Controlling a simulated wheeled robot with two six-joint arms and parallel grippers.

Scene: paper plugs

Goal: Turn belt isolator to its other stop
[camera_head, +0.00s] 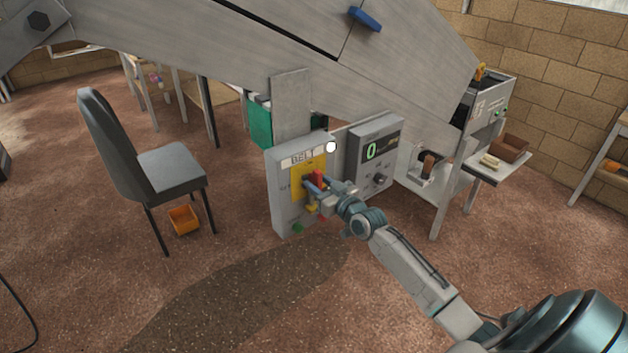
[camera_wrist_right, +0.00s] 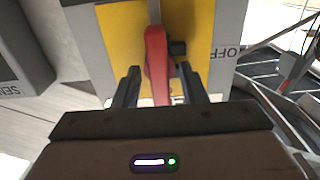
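The belt isolator is a grey box (camera_head: 288,203) labelled BELT, with a yellow plate (camera_head: 297,188) and a red handle (camera_head: 319,177). My right gripper (camera_head: 312,194) is at the front of this box. In the right wrist view the red handle (camera_wrist_right: 157,62) stands between the two dark fingers of the right gripper (camera_wrist_right: 160,72), with a gap on each side. The handle runs roughly up and down that picture. An OFF mark (camera_wrist_right: 229,52) shows to the right of the yellow plate (camera_wrist_right: 122,38). My left gripper is out of view.
A grey unit (camera_head: 375,150) with a green 0 display stands just right of the isolator. A large sloping metal conveyor frame (camera_head: 250,50) hangs over both. A chair (camera_head: 170,170) and an orange bin (camera_head: 184,219) are at the left. The floor in front is clear.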

